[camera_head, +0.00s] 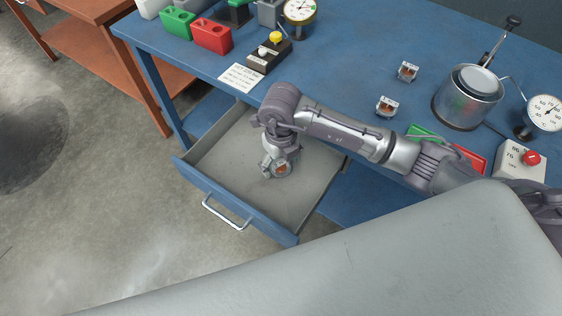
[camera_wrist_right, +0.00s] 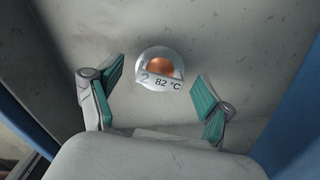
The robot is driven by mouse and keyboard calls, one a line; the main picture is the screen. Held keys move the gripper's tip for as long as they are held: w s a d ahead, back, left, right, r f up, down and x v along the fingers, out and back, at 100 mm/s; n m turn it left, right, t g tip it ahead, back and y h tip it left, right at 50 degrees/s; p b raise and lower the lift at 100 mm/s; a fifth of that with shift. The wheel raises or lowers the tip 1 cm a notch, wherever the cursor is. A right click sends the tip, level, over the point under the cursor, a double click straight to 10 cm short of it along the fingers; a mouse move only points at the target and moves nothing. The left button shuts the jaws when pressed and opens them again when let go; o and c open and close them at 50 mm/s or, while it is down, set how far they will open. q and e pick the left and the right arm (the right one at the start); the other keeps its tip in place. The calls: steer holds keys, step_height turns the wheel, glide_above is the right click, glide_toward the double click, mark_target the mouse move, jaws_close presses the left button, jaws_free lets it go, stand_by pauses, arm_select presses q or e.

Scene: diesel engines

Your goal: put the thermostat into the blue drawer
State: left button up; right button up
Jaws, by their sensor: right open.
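The blue drawer (camera_head: 238,209) is pulled out from under the blue bench, with a grey inside and a metal handle. A thermostat (camera_wrist_right: 158,88), a round metal piece with a copper centre and a label reading "2 82 °C", appears to lie on the drawer floor. In the head view this thermostat (camera_head: 282,169) shows partly behind my gripper. My right gripper (camera_head: 275,172) reaches down into the drawer. In the wrist view its teal-padded fingers (camera_wrist_right: 158,92) are spread apart, with visible gaps to the thermostat on both sides. My left gripper is not in view.
Two similar thermostats (camera_head: 407,71) (camera_head: 386,106) stand on the bench. A metal pot (camera_head: 468,97), a dial thermometer (camera_head: 545,113) and a red-button box (camera_head: 521,160) stand at the right. Green and red mats lie behind my arm. The drawer floor around the gripper is clear.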

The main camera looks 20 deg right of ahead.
mark_target(281, 163)
step_height(281, 163, up, 12)
steer(key=shift+f, duration=0.25)
steer(key=shift+f, duration=0.1)
stand_by(0.5)
